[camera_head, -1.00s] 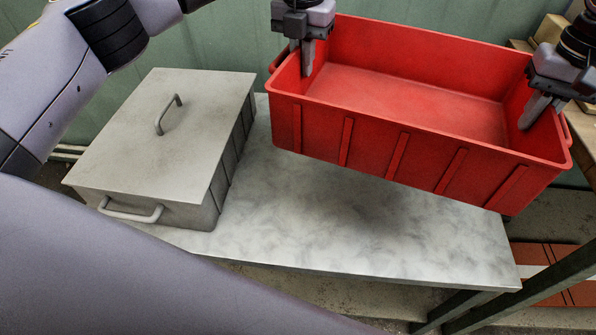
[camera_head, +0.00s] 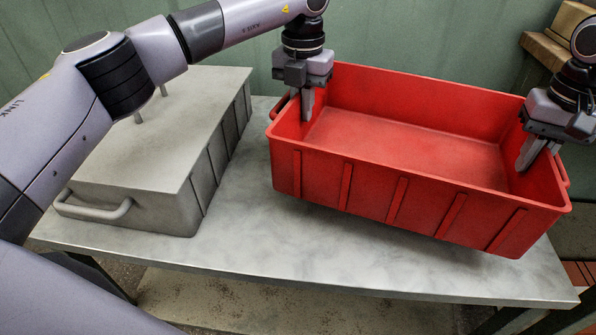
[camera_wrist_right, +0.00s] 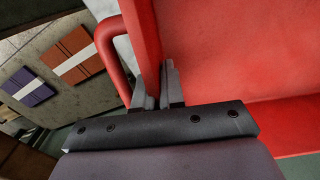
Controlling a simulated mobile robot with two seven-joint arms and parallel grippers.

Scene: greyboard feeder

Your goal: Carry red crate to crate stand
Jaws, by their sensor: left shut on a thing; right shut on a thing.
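The red crate (camera_head: 366,195) is an empty, open-topped box over the right part of a grey marbled table (camera_head: 225,235). A dark shadow lies beneath its front; I cannot tell whether it touches the top. My left gripper (camera_head: 307,108) is shut on the crate's left end wall. My right gripper (camera_head: 535,152) is shut on its right end wall. In the right wrist view, the fingers of my right gripper (camera_wrist_right: 171,88) straddle the crate's red wall (camera_wrist_right: 240,50), beside its red handle. I cannot tell which surface is the crate stand.
A grey lidded metal box (camera_head: 165,150) with handles stands on the table's left part, close to the crate. A wooden shelf (camera_head: 545,50) is at the far right. A green wall is behind. The table's front strip is clear.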

